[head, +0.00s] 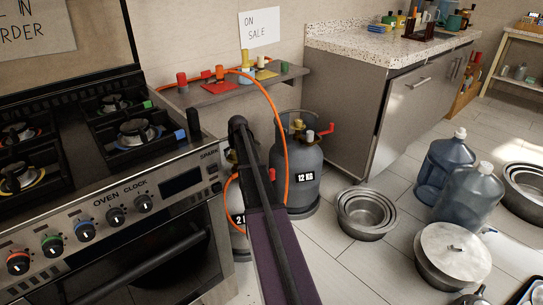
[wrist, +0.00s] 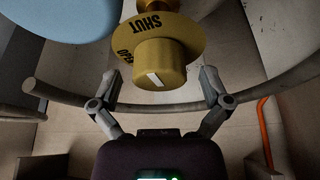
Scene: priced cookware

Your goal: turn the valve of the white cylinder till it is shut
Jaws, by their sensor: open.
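In the wrist view, a yellow valve knob (wrist: 160,65) with a short white mark on its face sits on a yellow disc (wrist: 192,45). The disc reads SHUT, upside down, with a second partly hidden word at its left. My gripper (wrist: 159,82) is open, one finger on each side of the knob, with gaps to it. A grey ring (wrist: 250,92) curves around behind the fingers. In the head view, the pale cylinder (head: 238,245) beside the stove shows only in part behind my arm. Its valve and my gripper are hidden there.
A grey 12 KG cylinder (head: 301,165) with a red-handled valve stands close by. An orange hose (head: 284,140) loops down from the small shelf (head: 225,92). The stove (head: 120,225) is at left. Pots (head: 367,215) and blue water bottles (head: 445,165) stand on the floor at right.

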